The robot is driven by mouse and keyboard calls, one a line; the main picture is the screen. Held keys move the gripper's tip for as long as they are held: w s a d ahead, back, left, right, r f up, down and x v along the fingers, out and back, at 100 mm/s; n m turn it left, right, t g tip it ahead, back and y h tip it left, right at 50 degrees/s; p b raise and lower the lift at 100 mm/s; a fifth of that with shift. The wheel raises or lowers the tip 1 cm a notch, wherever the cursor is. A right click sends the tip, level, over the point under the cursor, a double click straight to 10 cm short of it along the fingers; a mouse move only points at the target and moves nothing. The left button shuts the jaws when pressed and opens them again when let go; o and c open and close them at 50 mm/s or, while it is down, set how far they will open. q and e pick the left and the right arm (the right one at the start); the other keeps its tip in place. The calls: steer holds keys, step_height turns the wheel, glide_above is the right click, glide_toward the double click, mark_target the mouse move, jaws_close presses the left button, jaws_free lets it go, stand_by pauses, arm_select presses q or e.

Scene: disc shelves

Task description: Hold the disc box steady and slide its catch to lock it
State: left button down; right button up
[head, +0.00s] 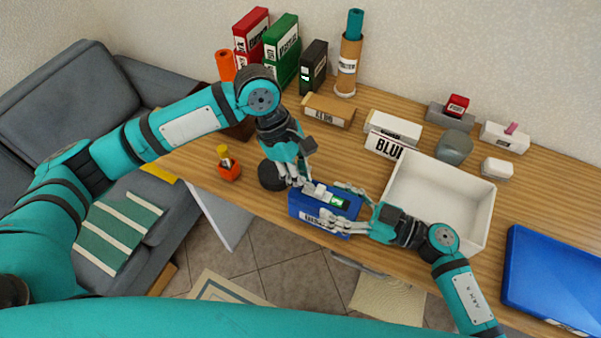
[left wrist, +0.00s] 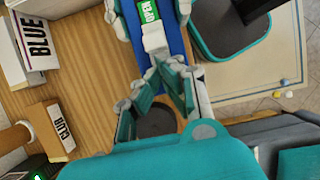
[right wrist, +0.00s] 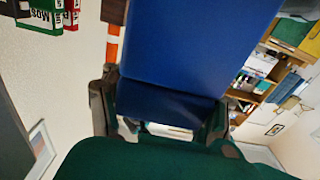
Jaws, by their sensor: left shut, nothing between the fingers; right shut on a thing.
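The blue disc box (head: 298,205) is near the table's front edge, with a white catch and a green patch on its top. It also fills the middle of the right wrist view (right wrist: 190,50). My right gripper (head: 352,208) is shut on the box from its right end, one finger along each side. My left gripper (head: 303,182) is shut and empty, its fingertips at the left end of the catch. In the left wrist view the closed fingertips (left wrist: 165,68) are just by the white catch (left wrist: 154,40). The green patch (left wrist: 148,12) carries lettering, partly cut off. I cannot tell whether the fingertips touch the catch.
A white open bin (head: 468,186) stands right of the box, a blue case (head: 550,275) farther right. Boxes, including a white BLUE box (head: 388,148), and red and green binders (head: 284,45) stand behind.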

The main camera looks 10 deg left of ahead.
mark_target(318, 186)
arm_select(q)
steer(key=d, duration=0.1)
steer(key=s+d, duration=0.1)
steer(key=d, duration=0.1)
steer(key=shift+d, duration=0.15)
steer(key=a, duration=0.1)
steer(key=w+a, duration=0.1)
steer(key=a, duration=0.2)
steer(key=shift+w+a+r, duration=0.1)
steer(key=shift+w+a, duration=0.1)
steer(key=shift+w, duration=0.05)
steer(key=s+v, duration=0.1)
steer(key=v, duration=0.8)
steer(key=shift+w+r, duration=0.3)
steer(key=shift+w, duration=0.2)
arm_select(e)
steer(key=o, duration=1.5)
steer(key=shift+c, duration=0.2)
